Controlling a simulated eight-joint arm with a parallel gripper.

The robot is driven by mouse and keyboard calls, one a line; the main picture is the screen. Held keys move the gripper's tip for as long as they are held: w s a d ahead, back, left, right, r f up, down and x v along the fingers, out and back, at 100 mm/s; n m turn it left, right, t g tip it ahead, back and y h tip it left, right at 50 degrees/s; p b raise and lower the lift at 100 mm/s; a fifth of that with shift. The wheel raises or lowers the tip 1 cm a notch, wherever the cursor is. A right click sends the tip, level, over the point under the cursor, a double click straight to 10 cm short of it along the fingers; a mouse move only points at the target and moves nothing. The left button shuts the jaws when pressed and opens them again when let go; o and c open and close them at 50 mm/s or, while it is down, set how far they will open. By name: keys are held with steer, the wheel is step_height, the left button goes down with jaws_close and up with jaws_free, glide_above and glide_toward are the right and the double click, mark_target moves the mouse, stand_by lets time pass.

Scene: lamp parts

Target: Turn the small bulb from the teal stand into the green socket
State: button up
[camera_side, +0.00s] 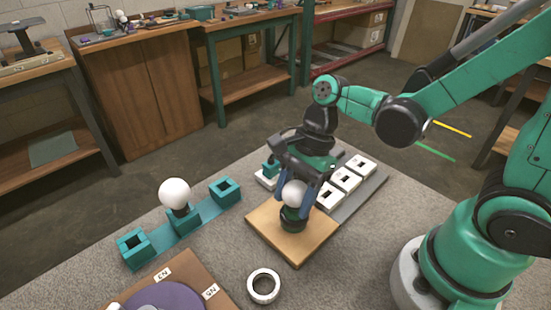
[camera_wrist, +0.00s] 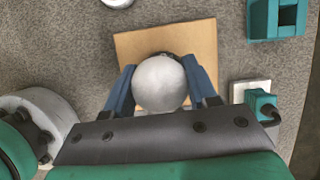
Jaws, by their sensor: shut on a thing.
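My gripper (camera_side: 294,197) points down with its blue fingers shut on a small white bulb (camera_side: 293,193). In the wrist view the bulb (camera_wrist: 160,84) sits between the two fingers (camera_wrist: 160,88) and hides what is below it. The green socket (camera_side: 292,222), dark around its lower part, stands on a wooden board (camera_side: 262,224) directly under the bulb. The bulb looks upright and at the socket's mouth; I cannot tell how deep its base sits. The teal stand (camera_side: 206,208) is to the left, with a larger white bulb (camera_side: 174,193) in its middle holder and two empty end holders.
A white ring (camera_side: 263,286) and a purple disc (camera_side: 166,297) on a brown board are in front. Grey mat is bare between them.

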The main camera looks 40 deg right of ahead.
mark_target(300, 183)
steer(key=shift+w, duration=0.2)
steer(key=m+t, duration=0.1)
steer(key=m, duration=0.2)
steer(key=m+t+h, duration=0.1)
steer(key=m, duration=0.3)
steer(key=shift+d+t, duration=0.1)
steer(key=shift+t, duration=0.3)
steer(key=o, duration=1.1)
steer(key=shift+v, duration=2.7)
steer(key=w+d+r+n+t+h, duration=0.1)
steer(key=n, duration=0.7)
steer(key=w+d+n+t+h, duration=0.1)
steer(key=d+n+t, duration=0.1)
steer(key=n, duration=0.6)
steer(key=w+d+r+n+t+h, duration=0.1)
steer(key=d+n, duration=0.1)
steer(key=n, duration=0.6)
steer(key=shift+d+r+n+t+h, duration=0.15)
steer(key=shift+r+n+t+h, duration=0.15)
steer(key=shift+n, duration=0.1)
